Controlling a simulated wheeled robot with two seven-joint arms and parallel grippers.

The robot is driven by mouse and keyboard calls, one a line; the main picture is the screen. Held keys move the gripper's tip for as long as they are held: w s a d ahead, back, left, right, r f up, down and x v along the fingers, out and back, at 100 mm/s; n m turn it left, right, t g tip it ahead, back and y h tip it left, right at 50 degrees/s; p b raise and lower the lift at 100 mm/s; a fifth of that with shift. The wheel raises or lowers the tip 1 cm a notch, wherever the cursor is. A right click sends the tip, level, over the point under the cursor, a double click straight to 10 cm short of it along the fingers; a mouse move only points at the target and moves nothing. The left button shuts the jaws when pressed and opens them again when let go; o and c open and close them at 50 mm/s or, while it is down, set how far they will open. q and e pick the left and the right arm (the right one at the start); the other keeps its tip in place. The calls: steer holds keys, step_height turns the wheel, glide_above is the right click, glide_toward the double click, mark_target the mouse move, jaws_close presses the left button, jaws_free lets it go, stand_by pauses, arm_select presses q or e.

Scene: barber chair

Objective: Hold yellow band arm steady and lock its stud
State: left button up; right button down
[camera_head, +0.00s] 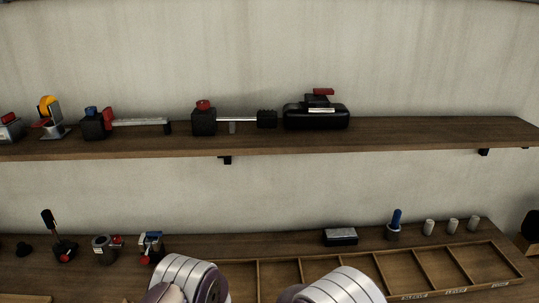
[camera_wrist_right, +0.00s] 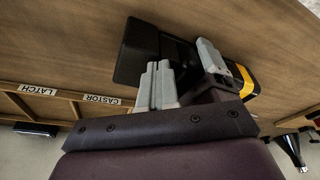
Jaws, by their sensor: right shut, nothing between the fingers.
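In the right wrist view, a dark part with a yellow band (camera_wrist_right: 243,79) lies to the right of my right gripper (camera_wrist_right: 158,68). It is partly hidden behind a pale grey piece and the gripper's mount. My right gripper's grey fingers are together and empty, in front of a black block (camera_wrist_right: 138,48). I cannot tell whether the fingertips touch that block. The pale grey piece (camera_wrist_right: 211,57) stands between the fingers and the yellow band. I cannot make out the stud clearly. The head view shows only rounded arm links of mine at the bottom; my left gripper is not seen.
A wooden tray (camera_wrist_right: 47,90) with labels "LATCH" and "CASTOR" lies left in the wrist view. A dark cone-shaped object (camera_wrist_right: 290,150) is at lower right. In the head view, a wall shelf (camera_head: 400,133) carries several devices; small parts stand along the bench back.

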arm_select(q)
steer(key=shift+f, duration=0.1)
arm_select(e)
steer(key=v, duration=0.6)
steer(key=shift+w+a, duration=0.2)
steer(key=shift+w, duration=0.1)
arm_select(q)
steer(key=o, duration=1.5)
arm_select(e)
steer(key=shift+w, duration=0.1)
